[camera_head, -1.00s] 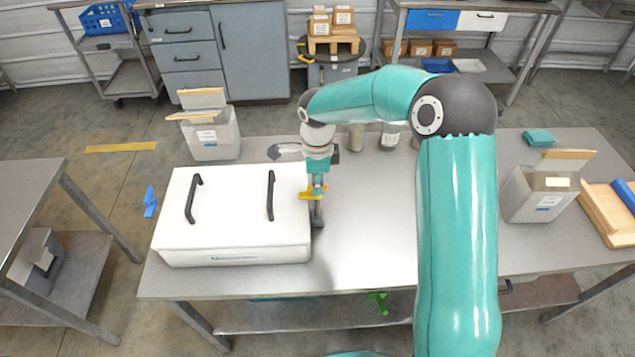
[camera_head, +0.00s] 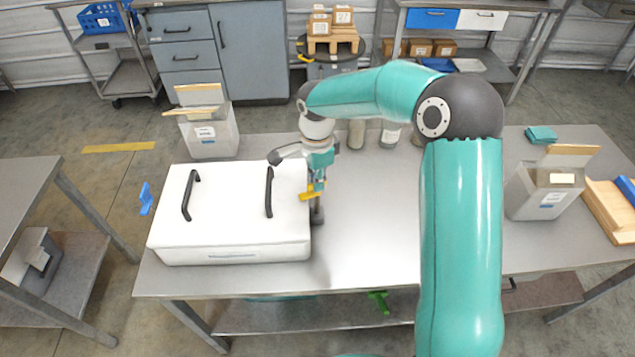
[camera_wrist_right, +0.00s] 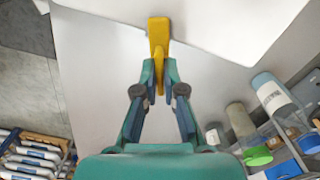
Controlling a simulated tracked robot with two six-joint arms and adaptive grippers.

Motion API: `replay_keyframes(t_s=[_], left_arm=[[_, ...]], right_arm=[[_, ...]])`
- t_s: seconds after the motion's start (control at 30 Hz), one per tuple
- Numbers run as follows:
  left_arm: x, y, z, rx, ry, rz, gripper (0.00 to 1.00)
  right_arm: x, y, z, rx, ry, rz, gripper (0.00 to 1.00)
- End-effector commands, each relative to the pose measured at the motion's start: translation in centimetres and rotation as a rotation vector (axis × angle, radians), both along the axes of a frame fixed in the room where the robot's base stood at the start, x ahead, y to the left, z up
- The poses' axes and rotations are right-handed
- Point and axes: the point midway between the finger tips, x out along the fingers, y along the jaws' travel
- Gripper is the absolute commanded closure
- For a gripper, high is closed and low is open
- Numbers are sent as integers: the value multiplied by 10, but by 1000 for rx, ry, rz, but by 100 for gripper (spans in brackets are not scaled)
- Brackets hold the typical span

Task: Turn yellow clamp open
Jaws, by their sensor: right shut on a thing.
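The yellow clamp (camera_head: 310,193) sits at the right side of the white lidded box (camera_head: 228,238), above a dark grey part near the table top. It shows in the right wrist view (camera_wrist_right: 158,36) as a yellow lever between the fingertips. My right gripper (camera_head: 318,180) reaches down to it from above. In the right wrist view my right gripper (camera_wrist_right: 159,66) has its two teal fingers closed on the near end of the lever. The box lid is down, with two black handles on top. My left gripper is not in view.
The table (camera_head: 370,230) is bare to the right of the box. Several jars (camera_head: 390,136) stand at its back. An open-topped bin (camera_head: 210,136) stands behind the box, another bin (camera_head: 540,190) at the right near a wooden tray (camera_head: 606,208).

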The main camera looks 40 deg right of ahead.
Motion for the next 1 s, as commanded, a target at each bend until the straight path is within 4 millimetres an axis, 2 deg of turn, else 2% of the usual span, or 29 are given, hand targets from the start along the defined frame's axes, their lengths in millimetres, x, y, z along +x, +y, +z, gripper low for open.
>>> replay_keyframes(t_s=[0.4,1.0], left_arm=[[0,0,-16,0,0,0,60],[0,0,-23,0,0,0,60]], right_arm=[[2,-1,1,-1,-7,393,100],[1,-1,2,-1,-5,948,100]])
